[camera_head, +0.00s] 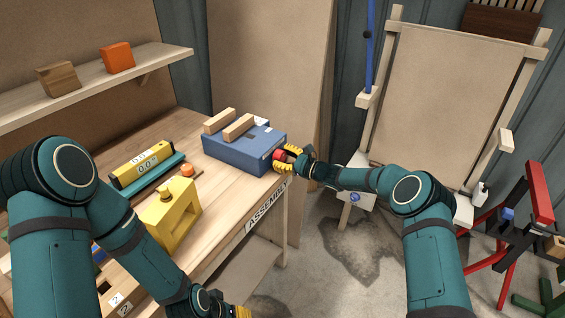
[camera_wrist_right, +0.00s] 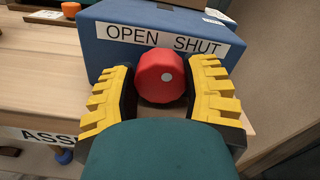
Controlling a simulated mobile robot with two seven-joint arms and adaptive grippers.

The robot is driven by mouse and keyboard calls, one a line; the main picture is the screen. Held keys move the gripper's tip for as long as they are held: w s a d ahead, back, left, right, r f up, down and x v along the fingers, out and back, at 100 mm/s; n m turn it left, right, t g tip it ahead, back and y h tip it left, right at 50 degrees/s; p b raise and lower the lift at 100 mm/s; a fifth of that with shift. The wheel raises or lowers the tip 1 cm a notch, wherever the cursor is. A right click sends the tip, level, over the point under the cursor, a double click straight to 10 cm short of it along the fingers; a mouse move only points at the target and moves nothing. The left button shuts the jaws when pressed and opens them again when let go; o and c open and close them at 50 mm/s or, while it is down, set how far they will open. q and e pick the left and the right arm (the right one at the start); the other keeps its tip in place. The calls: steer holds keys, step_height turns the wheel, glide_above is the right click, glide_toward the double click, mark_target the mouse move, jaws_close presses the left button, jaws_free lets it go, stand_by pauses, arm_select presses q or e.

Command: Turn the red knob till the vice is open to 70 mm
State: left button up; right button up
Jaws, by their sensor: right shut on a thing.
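The vice is a blue box (camera_head: 243,151) at the far right corner of the bench, with two wooden jaws on top (camera_head: 219,121), parallel and a small gap apart. The red knob (camera_wrist_right: 160,75) is on its front face, under a label reading OPEN and SHUT; a white dot marks the knob right of its middle. It also shows in the head view (camera_head: 280,156). My right gripper (camera_head: 288,158) is shut on the knob, a yellow finger on each side of it. My left gripper (camera_head: 240,312) is at the bottom edge, mostly cut off, so its opening is unclear.
A shelf (camera_head: 100,82) holds wooden and orange blocks. An easel-like board (camera_head: 440,95) stands at the right. The floor between is open.

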steer(key=n+b, duration=0.3)
steer(key=shift+f+n+b, duration=0.15)
steer(key=shift+n+b, duration=0.15)
steer(key=shift+n, duration=0.3)
steer(key=o, duration=1.2)
steer(key=shift+s, duration=0.1)
steer(key=shift+s+d, duration=0.3)
steer(key=shift+d, duration=0.1)
steer(key=shift+r+v, duration=0.2)
steer(key=shift+v, duration=3.3)
